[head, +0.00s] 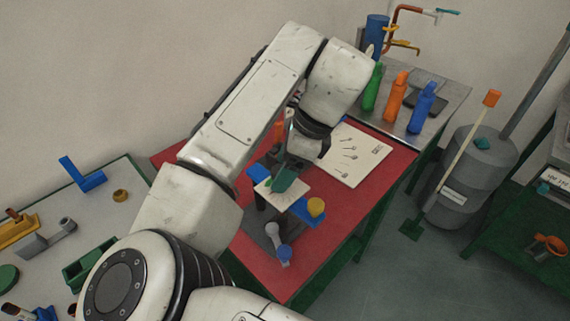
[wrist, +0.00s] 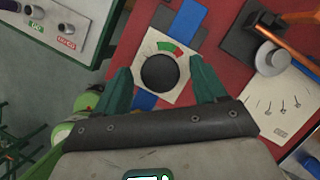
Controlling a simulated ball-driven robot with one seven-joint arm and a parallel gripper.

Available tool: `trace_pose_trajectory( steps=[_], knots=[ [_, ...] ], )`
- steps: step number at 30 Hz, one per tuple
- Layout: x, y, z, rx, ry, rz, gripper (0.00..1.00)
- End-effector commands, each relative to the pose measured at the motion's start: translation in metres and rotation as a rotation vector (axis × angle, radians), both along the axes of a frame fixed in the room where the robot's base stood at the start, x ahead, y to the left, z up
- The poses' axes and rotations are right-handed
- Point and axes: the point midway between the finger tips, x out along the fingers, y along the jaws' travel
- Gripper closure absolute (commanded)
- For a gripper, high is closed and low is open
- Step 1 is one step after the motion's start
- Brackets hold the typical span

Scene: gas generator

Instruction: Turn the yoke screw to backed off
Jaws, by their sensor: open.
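In the wrist view a dark round knob (wrist: 159,73), which I take to be the yoke screw, sits on a white dial plate (wrist: 183,66). A green and red arc is printed beside the knob. No pointer mark on the knob is clear. My gripper (wrist: 163,82) is open, with one green finger at each side of the knob and visible gaps to it. I cannot tell how far above the plate the fingertips are. In the head view my gripper (head: 284,180) is over the white plate (head: 284,198), and the knob is hidden.
The plate stands over a red tabletop (head: 335,240). A yellow round part (head: 316,207), blue strips and a blue-ended grey part (head: 280,243) are close by. A printed sheet (head: 355,155) lies behind. Green, orange (head: 396,97) and blue bottles stand at the back right.

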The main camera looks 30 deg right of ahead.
Motion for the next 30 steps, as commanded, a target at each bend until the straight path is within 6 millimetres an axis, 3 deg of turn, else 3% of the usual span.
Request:
trace_pose_trajectory(
  steps=[5, 21, 30],
  knots=[
    [0.0, 0.0, 0.0001, 0.0, 0.0, 0.0, 0.31],
    [-0.0002, -0.0001, 0.0004, 0.0, 0.0, 0.001, 0.83],
    [0.0, -0.0003, 0.0027, 0.0, 0.002, 0.033, 0.84]
  ],
)
